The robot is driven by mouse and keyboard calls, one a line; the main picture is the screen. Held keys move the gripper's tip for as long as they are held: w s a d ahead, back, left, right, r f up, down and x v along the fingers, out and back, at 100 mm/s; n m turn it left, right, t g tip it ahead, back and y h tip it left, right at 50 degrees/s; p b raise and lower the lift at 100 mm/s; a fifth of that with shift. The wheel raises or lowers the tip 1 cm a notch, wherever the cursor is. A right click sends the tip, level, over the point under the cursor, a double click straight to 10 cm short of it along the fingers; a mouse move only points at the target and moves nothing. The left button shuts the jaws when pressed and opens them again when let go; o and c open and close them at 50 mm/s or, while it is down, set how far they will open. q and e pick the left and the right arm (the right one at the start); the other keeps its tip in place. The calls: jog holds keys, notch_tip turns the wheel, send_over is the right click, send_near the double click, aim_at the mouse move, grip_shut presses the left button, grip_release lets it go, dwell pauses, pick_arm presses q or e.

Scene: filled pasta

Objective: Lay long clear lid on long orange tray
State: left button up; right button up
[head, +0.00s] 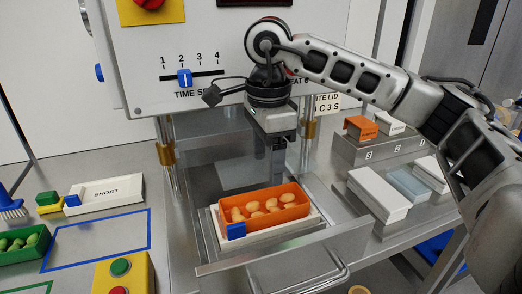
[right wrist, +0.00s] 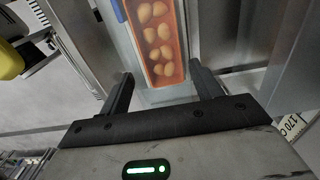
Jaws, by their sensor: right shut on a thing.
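The long orange tray (head: 265,208) holds several pale filled pasta pieces and sits in a white nest with a blue block (head: 236,230), on the sliding drawer of the sealing machine. My right gripper (head: 277,165) points down above the tray, apart from it. In the right wrist view the tray (right wrist: 183,45) shows beyond and between the fingertips. My right gripper (right wrist: 163,85) is shut on a pale, see-through sheet, seemingly the long clear lid (right wrist: 160,97). The lid's outline is hard to make out, and in the head view I cannot pick it out. My left gripper is out of view.
The machine front (head: 215,50) and its posts stand close behind my right gripper. Stacks of lids (head: 378,195) and a numbered stand (head: 375,150) are at right. A SHORT nest (head: 105,192), a green tray (head: 22,256) and a yellow button box (head: 125,272) are at left.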

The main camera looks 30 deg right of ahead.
aim_at(266, 196)
jog(key=shift+a+f, duration=0.1)
notch_tip(266, 196, down, 2)
jog(key=shift+f+b, duration=0.1)
jog(key=shift+b, duration=0.9)
jog(key=shift+f+b, duration=0.85)
jog(key=shift+f, duration=0.15)
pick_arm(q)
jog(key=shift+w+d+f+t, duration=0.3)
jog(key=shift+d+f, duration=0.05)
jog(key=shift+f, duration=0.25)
pick_arm(e)
jog(key=shift+f, duration=0.1)
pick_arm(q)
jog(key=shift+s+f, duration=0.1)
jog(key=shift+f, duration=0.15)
pick_arm(e)
jog(key=shift+f, duration=0.1)
pick_arm(q)
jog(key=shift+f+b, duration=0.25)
jog(key=shift+b, duration=0.1)
pick_arm(e)
jog(key=shift+f, duration=0.2)
